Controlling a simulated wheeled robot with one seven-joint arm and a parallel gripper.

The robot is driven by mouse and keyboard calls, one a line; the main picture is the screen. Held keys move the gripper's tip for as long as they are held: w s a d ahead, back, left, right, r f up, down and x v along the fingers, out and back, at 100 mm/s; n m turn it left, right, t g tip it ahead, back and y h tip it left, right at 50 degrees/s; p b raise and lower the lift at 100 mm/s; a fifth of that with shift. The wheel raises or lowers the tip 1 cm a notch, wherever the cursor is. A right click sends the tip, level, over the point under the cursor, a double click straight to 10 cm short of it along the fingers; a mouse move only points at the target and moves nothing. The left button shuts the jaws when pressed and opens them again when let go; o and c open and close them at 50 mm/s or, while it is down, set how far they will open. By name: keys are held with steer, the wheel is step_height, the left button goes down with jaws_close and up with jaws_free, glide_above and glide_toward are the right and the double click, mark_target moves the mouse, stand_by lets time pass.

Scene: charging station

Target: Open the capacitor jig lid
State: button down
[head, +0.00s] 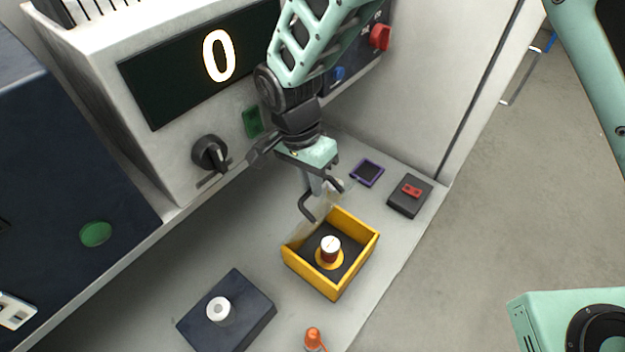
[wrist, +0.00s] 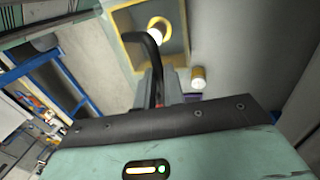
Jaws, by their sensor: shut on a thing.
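The yellow capacitor jig (head: 357,268) is an open-topped box on the bench, with a copper-and-white capacitor (head: 330,250) upright inside. A faint see-through panel, which looks like the jig lid (head: 318,222), stands raised at the box's back left edge. My gripper (head: 318,200) is above that edge and appears shut on the lid; the exact contact is hard to make out. In the wrist view the box (wrist: 178,58) and the capacitor top (wrist: 158,28) show beyond a dark hooked finger. A small white-ended cylinder (wrist: 199,77) shows beside the box there.
A dark block with a white spool (head: 218,310) is front left, and an orange-tipped item (head: 313,338) is at the front edge. A purple-framed pad (head: 367,172) and a red switch box (head: 410,195) are at right. The cabinet with display "0" (head: 218,55) stands behind.

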steer(key=shift+s+f, duration=0.1)
steer(key=shift+f, duration=0.2)
steer(key=c, duration=1.5)
jaws_free()
steer(key=shift+r, duration=0.2)
